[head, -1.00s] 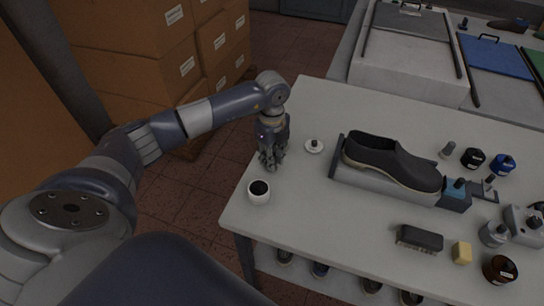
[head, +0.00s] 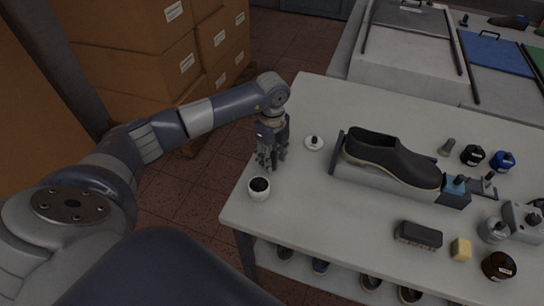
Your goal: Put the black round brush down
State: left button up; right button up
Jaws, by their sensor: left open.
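My left gripper (head: 269,165) is open, pointing down over the left edge area of the white table (head: 320,210). A white cup (head: 259,194) with a dark inside stands just below it in the picture. A small white disc with a black knob (head: 314,143) lies to its right. I cannot clearly make out a black round brush; the dark fingers may hide it. A black block-shaped brush (head: 418,235) lies near the front edge. My right gripper is not in view.
A black shoe (head: 392,157) sits on a grey stand in the middle of the table. Several jars, including a blue one (head: 502,161) and a brown one (head: 498,266), and a yellow block (head: 461,249) stand at the right. Cardboard boxes (head: 160,60) are stacked behind my arm.

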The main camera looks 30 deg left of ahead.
aim_at(272, 155)
pick_arm(q)
notch_tip(272, 155, up, 5)
jog(key=shift+s+d+f+b, duration=0.15)
jog(key=shift+b, duration=1.05)
notch_tip(272, 155, up, 5)
jog(key=shift+s+f, duration=0.1)
jog(key=shift+f, duration=0.05)
jog(key=shift+r, duration=0.7)
jog(key=shift+s+f, duration=0.1)
jog(key=shift+s, duration=0.05)
